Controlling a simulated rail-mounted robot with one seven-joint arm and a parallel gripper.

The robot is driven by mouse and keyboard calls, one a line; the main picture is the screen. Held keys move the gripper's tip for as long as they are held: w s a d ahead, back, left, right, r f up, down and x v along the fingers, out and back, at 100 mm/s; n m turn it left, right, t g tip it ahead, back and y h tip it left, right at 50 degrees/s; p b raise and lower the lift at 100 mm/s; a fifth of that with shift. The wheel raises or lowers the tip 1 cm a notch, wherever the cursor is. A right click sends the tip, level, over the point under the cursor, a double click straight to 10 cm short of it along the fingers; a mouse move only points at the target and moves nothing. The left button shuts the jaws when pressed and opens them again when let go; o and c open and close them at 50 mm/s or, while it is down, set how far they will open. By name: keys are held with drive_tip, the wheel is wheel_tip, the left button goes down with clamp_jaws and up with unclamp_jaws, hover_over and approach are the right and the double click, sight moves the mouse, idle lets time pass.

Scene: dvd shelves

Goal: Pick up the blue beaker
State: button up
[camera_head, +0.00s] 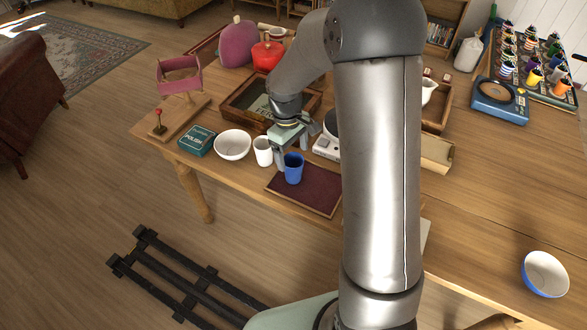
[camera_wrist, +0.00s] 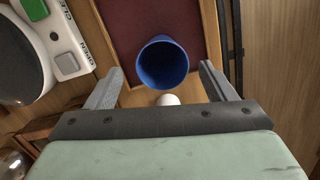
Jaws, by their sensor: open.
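The blue beaker (camera_head: 293,168) stands upright on a dark red tray (camera_head: 318,197) near the front edge of the table. In the wrist view the beaker (camera_wrist: 162,62) shows its open rim and empty inside. My gripper (camera_head: 290,152) is above the table at the beaker, its fingers pointing down. In the wrist view the gripper (camera_wrist: 158,82) is open, with one finger to each side and the beaker just beyond the fingertips, centred between them. I cannot tell whether the fingers overlap the beaker in height.
A white cup (camera_head: 263,151) stands close to the left of the beaker, with a white bowl (camera_head: 233,145) and a green box (camera_head: 196,140) further left. A white scale (camera_head: 327,147) is on the right. A framed wooden box (camera_head: 240,108) lies behind.

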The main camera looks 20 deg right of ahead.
drive_tip(key=f, duration=0.5)
drive_tip(key=shift+s+d+f+p, duration=0.1)
drive_tip(key=shift+s+f+p, duration=0.25)
drive_tip(key=shift+s, duration=0.05)
drive_tip(key=c, duration=1)
drive_tip(key=shift+r, duration=0.1)
